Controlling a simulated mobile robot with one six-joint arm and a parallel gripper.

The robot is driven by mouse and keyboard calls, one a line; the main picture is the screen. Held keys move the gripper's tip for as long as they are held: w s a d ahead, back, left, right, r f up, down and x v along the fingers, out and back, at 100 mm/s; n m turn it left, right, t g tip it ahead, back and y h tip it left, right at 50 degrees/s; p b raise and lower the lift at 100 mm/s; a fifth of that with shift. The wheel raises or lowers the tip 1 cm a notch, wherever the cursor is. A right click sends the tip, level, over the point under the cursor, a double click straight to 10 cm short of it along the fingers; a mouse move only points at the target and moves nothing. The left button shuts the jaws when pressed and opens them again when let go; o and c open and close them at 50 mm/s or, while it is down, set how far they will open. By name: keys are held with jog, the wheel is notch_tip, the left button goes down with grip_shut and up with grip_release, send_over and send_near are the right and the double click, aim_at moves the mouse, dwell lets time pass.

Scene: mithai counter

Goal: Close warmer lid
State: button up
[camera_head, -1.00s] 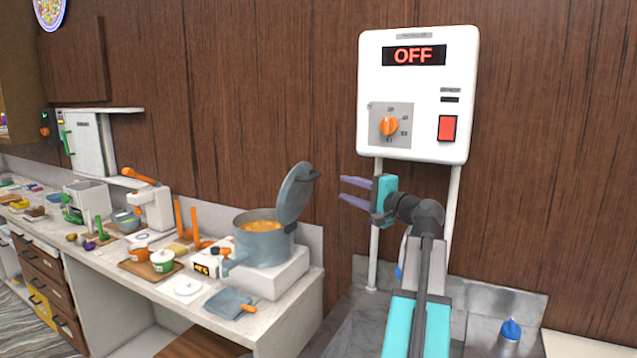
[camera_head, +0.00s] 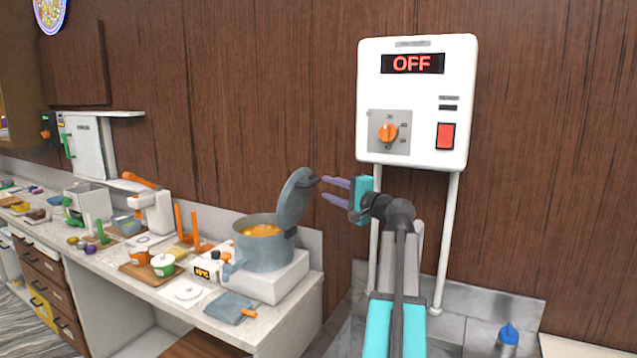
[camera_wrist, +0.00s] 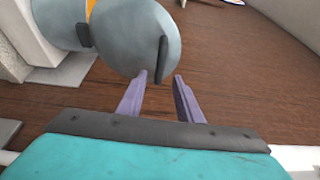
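The warmer is a grey-blue pot (camera_head: 266,252) with orange contents, set on a white base (camera_head: 275,283) on the counter. Its round grey lid (camera_head: 294,200) stands raised, tilted up at the pot's right side, with a dark handle (camera_head: 314,180) on its outer face. My gripper (camera_head: 332,189) is just right of the lid in the head view, with its two purple fingers pointing left toward the handle. In the wrist view, my gripper (camera_wrist: 161,79) is open with nothing between its fingers. The lid (camera_wrist: 140,35) and its dark handle (camera_wrist: 162,60) lie just beyond the fingertips.
A white wall unit (camera_head: 415,100) reading OFF hangs above my arm on two pipes. A blue-capped bottle (camera_head: 509,335) stands at lower right.

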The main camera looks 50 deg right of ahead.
aim_at(315, 184)
jog(key=shift+w+d+p, duration=0.2)
jog(key=shift+w+p, duration=0.2)
jog(key=shift+w, duration=1.2)
jog(key=shift+w+d+p, duration=0.15)
jog(key=shift+w+p, duration=0.25)
jog(key=shift+w, duration=1.15)
grip_shut()
